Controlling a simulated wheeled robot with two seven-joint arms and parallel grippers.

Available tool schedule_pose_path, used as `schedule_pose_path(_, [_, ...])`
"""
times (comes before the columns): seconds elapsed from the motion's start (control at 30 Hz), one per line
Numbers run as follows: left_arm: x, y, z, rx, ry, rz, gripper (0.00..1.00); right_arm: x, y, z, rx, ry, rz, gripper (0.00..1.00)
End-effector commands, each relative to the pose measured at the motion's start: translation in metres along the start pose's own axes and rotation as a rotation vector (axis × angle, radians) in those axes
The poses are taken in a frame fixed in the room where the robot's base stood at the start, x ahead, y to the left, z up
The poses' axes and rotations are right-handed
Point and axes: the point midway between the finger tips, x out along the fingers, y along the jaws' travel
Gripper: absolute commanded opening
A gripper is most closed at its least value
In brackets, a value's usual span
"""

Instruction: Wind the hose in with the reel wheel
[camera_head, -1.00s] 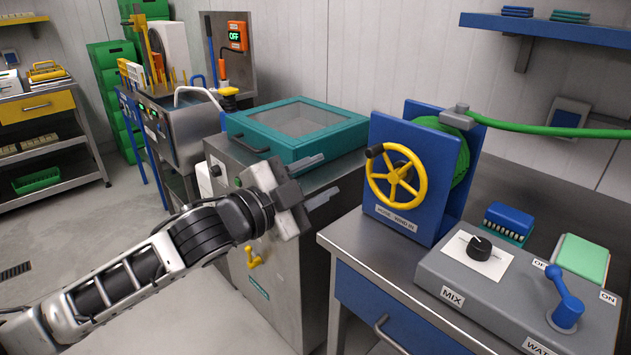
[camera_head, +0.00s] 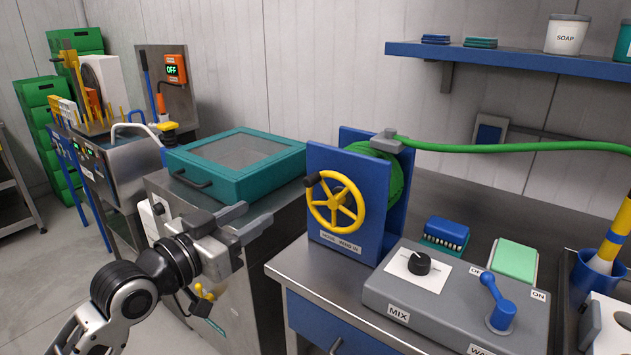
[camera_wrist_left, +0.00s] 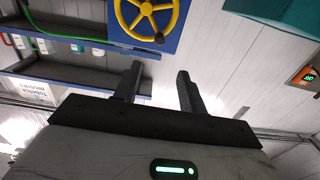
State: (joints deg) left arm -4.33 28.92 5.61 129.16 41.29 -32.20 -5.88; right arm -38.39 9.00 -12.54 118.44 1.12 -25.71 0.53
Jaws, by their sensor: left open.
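The hose reel is a blue stand (camera_head: 330,245) on the steel bench, with a yellow spoked wheel (camera_head: 345,222) on its front and a dark crank knob (camera_head: 312,179) at the wheel's upper left. The green hose (camera_head: 490,149) runs from the reel's top through a grey guide off to the right. My left gripper (camera_head: 258,221) is open and empty, left of the wheel and apart from it. In the left wrist view the yellow wheel (camera_wrist_left: 142,8) and its dark knob (camera_wrist_left: 159,39) show beyond the open fingers (camera_wrist_left: 155,85). My right gripper is not in view.
A teal lidded box (camera_head: 210,189) sits on the steel cabinet left of the reel. A grey control box (camera_head: 385,293) with a black dial and blue lever stands right of it. A blue brush (camera_head: 446,231) and green sponge (camera_head: 515,260) lie behind. A blue shelf (camera_head: 500,58) hangs above.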

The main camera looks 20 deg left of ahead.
Motion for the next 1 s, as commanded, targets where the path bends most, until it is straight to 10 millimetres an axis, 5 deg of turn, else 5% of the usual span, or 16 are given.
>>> schedule_pose_path(0.6, [0.127, 0.004, -0.003, 0.003, 0.001, 0.006, 0.41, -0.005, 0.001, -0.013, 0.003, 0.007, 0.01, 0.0])
schedule_pose_path(1.0, [0.149, 0.003, -0.001, 0.007, 0.002, 0.005, 0.41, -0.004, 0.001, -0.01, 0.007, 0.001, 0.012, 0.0])
